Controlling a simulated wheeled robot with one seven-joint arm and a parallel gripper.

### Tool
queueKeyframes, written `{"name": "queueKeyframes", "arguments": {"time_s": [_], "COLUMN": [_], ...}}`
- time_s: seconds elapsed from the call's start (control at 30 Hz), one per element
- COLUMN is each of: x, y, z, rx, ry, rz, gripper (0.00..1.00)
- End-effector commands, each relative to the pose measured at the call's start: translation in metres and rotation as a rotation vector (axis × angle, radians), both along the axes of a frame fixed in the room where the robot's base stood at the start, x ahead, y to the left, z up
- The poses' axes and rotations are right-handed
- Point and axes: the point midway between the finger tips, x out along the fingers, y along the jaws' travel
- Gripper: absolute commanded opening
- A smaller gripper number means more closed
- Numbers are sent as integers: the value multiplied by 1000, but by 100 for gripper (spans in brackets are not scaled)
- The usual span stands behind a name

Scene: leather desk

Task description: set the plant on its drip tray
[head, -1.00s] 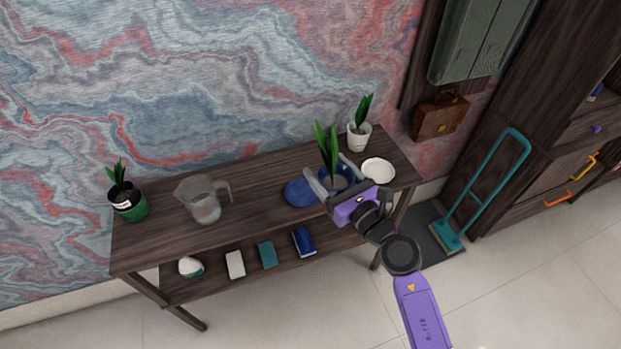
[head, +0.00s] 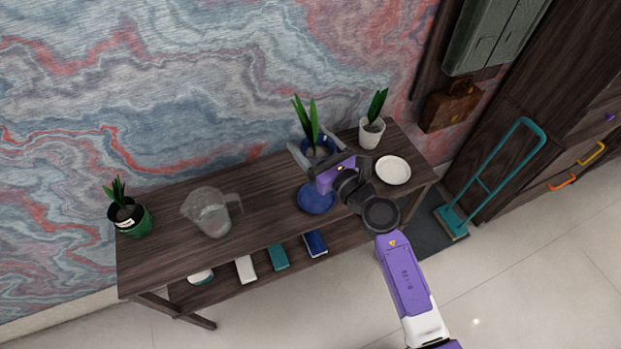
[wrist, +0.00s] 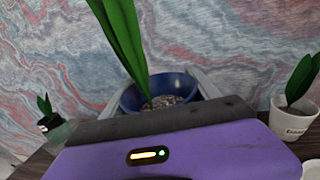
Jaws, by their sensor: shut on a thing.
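A green-leaved plant in a blue pot (head: 322,147) is between the fingers of my gripper (head: 315,150). In the wrist view the blue pot (wrist: 130,97) sits upright between both fingers (wrist: 158,95), with pebbly soil and tall leaves. A round blue drip tray (head: 316,200) lies on the dark wooden table. In the head view the pot appears behind the tray, towards the wall, and my gripper covers part of the pot. Whether the pot's base is clear of the table is hidden. The blue tray is not visible in the wrist view.
A white-potted plant (head: 371,134) and a white dish (head: 393,171) stand to the right. A clear pitcher (head: 209,213) and a green-potted plant (head: 132,218) stand to the left. The table (head: 262,190) is bare between pitcher and tray. Books lie on the lower shelf.

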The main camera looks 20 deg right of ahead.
Motion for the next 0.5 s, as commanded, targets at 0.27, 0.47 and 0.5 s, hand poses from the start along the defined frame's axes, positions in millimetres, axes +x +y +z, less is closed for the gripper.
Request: {"name": "queueKeyframes", "arguments": {"time_s": [0.27,0.47,0.5], "x": [1,1,1], "y": [0,0,0], "z": [-73,-97,-98], "rx": [1,1,1], "ry": [-1,-3,-3], "rz": [0,1,1], "gripper": [1,1,1]}}
